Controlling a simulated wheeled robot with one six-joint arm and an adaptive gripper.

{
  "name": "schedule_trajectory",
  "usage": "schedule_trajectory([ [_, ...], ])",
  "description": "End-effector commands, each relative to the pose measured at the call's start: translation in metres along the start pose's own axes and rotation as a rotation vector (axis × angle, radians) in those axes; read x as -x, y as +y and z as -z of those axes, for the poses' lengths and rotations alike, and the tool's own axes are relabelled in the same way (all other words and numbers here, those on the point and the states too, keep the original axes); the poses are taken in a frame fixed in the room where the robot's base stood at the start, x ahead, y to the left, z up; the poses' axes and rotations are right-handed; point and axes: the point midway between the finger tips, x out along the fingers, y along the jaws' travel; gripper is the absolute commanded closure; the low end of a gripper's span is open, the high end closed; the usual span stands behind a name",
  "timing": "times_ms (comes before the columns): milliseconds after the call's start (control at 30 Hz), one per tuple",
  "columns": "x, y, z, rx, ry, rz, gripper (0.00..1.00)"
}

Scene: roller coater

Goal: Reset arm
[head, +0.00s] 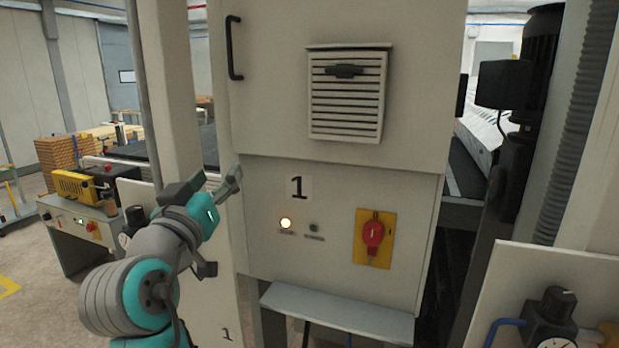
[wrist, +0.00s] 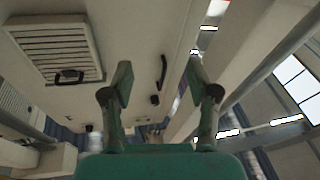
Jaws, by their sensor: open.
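My gripper (head: 236,178) is at the left edge of the machine's cabinet, at the end of my grey and teal arm. In the wrist view my gripper (wrist: 158,82) has its two fingers spread apart with nothing between them. Beyond the fingers the wrist view shows the cabinet front and its black handle (wrist: 162,72). I cannot tell whether a finger touches the cabinet.
The cabinet (head: 330,180) carries a vent (head: 345,105), a lit lamp (head: 286,223) and a red switch on a yellow plate (head: 375,236). A grey ledge (head: 340,312) juts out below. A panel with a knob (head: 555,305) stands right. Open floor lies at left.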

Motion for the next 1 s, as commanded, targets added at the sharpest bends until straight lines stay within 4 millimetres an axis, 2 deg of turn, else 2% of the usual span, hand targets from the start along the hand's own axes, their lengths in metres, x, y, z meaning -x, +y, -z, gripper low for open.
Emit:
schedule_trajectory([
  [33, 0.0, 0.001, -0.028, 0.026, -0.006, 0.015, 0.4],
  [100, 0.002, 0.002, -0.061, 0.055, -0.01, 0.039, 0.4],
  [267, 0.011, 0.01, -0.135, 0.11, -0.022, 0.095, 0.4],
  [467, 0.034, 0.029, -0.223, 0.158, -0.048, 0.164, 0.4],
  [700, 0.078, 0.062, -0.316, 0.189, -0.092, 0.237, 0.4],
  [867, 0.115, 0.089, -0.368, 0.193, -0.126, 0.279, 0.4],
  [1000, 0.152, 0.114, -0.407, 0.186, -0.159, 0.31, 0.4],
])
